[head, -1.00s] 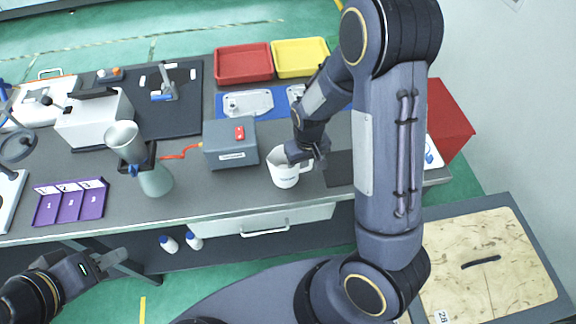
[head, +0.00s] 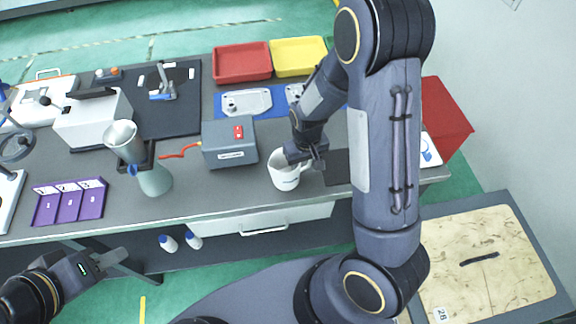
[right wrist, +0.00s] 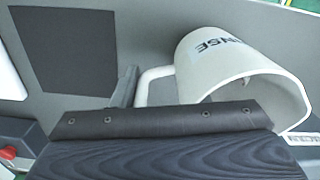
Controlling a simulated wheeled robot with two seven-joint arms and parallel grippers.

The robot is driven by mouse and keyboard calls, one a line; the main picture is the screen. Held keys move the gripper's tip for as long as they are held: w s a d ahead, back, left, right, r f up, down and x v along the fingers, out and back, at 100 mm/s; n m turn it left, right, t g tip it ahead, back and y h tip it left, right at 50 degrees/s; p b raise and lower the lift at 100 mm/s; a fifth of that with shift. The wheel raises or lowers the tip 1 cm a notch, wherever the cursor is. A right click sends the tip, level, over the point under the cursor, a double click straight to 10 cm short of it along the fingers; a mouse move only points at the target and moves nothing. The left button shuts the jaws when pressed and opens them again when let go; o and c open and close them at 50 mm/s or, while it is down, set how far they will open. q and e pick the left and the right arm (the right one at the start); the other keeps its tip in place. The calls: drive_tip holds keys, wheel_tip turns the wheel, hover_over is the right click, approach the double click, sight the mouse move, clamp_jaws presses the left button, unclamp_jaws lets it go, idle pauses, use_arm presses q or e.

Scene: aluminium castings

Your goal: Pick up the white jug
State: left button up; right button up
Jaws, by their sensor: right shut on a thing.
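The white jug (head: 284,172) stands near the front edge of the grey bench, in the middle of the head view, with a slight tilt. In the right wrist view the jug (right wrist: 235,70) shows its wide mouth, dark lettering and its handle at the left. My right gripper (head: 314,158) is at the handle side of the jug and shut on the handle; in the right wrist view the dark gripper body hides part of the grip. I cannot tell whether the jug's base touches the bench. My left gripper (head: 138,266) is open and empty, in front of the bench at lower left.
A grey box (head: 230,146) with a red switch stands just left of the jug. A red tray (head: 242,62) and a yellow tray (head: 298,56) lie behind. A dark mat is right of the jug.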

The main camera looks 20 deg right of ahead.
sight(288, 173)
idle(0.3)
drive_tip(key=shift+r+b, duration=0.4)
drive_tip(key=shift+r, duration=0.8)
drive_tip(key=s+a+r+b, duration=0.1)
drive_tip(key=s+a+r, duration=0.8)
drive_tip(key=a+r, duration=0.1)
drive_tip(key=shift+s+a+r, duration=0.15)
drive_tip(key=shift+a+r, duration=0.05)
drive_tip(key=shift+r, duration=0.05)
